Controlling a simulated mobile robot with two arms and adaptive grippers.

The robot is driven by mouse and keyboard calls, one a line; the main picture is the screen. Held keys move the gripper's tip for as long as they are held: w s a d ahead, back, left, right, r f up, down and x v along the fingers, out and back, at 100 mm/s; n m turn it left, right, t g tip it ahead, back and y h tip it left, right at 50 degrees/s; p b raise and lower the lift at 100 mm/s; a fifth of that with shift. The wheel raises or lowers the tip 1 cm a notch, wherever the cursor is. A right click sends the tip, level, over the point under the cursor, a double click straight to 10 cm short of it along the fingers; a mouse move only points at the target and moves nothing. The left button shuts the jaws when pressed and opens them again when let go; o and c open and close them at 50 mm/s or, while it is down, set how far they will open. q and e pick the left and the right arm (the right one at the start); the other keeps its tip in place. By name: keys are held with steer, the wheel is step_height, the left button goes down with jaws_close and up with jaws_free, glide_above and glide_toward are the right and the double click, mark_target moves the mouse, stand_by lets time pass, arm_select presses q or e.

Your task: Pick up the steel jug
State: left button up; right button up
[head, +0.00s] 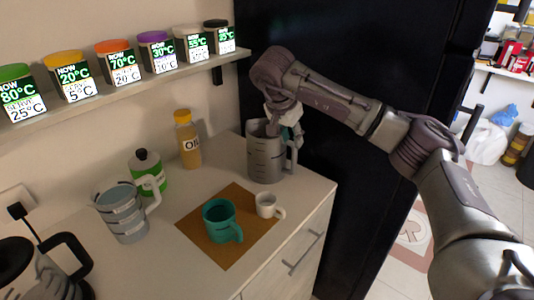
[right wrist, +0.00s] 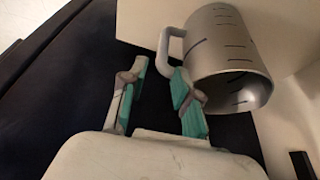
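The steel jug (head: 265,158) is a grey cylinder with dark measuring marks, upright at the back right of the counter near its edge. Its handle points right in the head view. My right gripper (head: 288,122) is above and beside the jug, close to the handle, and partly overlaps its rim. In the right wrist view the jug (right wrist: 228,50) lies to the upper right. The gripper (right wrist: 160,72) has its two green-padded fingers apart, with nothing between them. The handle is just beyond the fingertips, nearer the right finger; contact is unclear. My left gripper is not in view.
A lighter jug (head: 124,214), green-labelled bottle (head: 149,172) and oil bottle (head: 188,142) stand left. A teal mug (head: 219,222) and white cup (head: 266,207) are on a brown mat (head: 240,254). A dark panel (head: 355,185) stands right.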

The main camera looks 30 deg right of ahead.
mark_target(295, 154)
steer(key=x, duration=0.3)
steer(key=shift+f, duration=0.2)
steer(key=shift+w+p+x, duration=0.1)
steer(key=shift+p+x, duration=0.3)
steer(key=shift+x, duration=1)
steer(key=shift+w+p+x, duration=0.15)
steer(key=shift+p+x, duration=0.2)
steer(key=shift+x, duration=1)
steer(key=shift+r, duration=0.1)
jaws_close()
steer(key=shift+r, duration=0.1)
